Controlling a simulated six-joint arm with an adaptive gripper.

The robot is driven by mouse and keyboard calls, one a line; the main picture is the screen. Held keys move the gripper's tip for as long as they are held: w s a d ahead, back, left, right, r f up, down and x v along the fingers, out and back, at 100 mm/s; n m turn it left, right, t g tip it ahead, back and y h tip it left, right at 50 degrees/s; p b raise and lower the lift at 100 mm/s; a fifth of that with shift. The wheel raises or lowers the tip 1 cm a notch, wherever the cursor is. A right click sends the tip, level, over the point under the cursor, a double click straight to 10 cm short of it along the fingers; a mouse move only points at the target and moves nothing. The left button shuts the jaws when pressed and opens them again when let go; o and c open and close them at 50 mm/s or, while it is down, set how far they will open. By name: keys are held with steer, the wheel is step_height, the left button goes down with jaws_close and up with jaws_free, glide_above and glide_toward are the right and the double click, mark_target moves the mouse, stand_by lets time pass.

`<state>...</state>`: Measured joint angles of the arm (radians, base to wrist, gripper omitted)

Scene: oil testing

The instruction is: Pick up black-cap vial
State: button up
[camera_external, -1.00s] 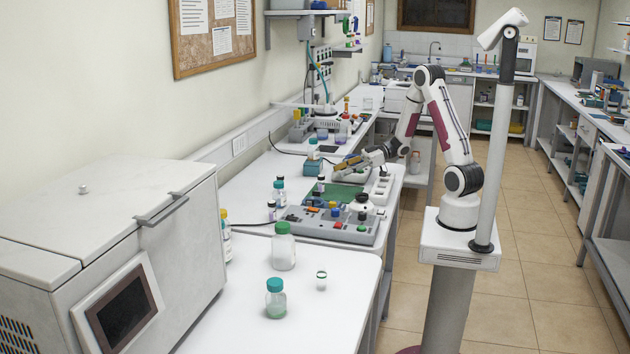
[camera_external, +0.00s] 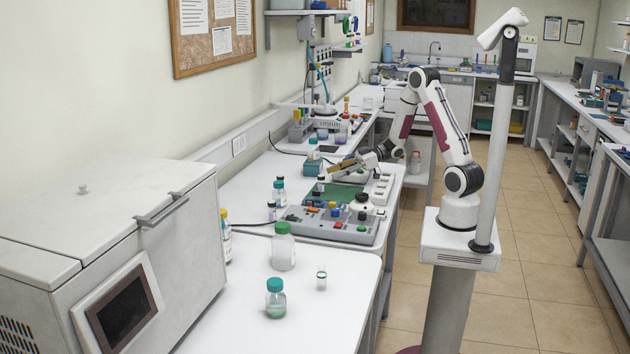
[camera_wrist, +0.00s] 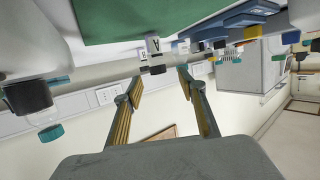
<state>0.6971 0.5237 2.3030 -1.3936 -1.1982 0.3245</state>
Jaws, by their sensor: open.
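A small black-cap vial (camera_external: 321,184) stands at the left edge of the green mat (camera_external: 343,194) on the bench. In the wrist view, which is upside down, the vial (camera_wrist: 153,47) shows a white label with a dark letter, its black cap pointing down in the picture. My gripper (camera_external: 338,172) is open and empty, just above and to the right of the vial. In the wrist view the spread fingers of my gripper (camera_wrist: 157,86) lie either side of the line to the vial, which is beyond the tips and apart from them.
A second dark-capped vial (camera_external: 271,210) stands left of the grey tray (camera_external: 300,226). Colored pieces sit along the tray front. The near bench holds green-capped bottles (camera_external: 283,248).

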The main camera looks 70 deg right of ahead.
mark_target(323, 176)
steer(key=shift+x, duration=1.55)
steer(key=shift+w+a, duration=0.35)
steer(key=shift+w, duration=0.5)
steer(key=c, duration=1.1)
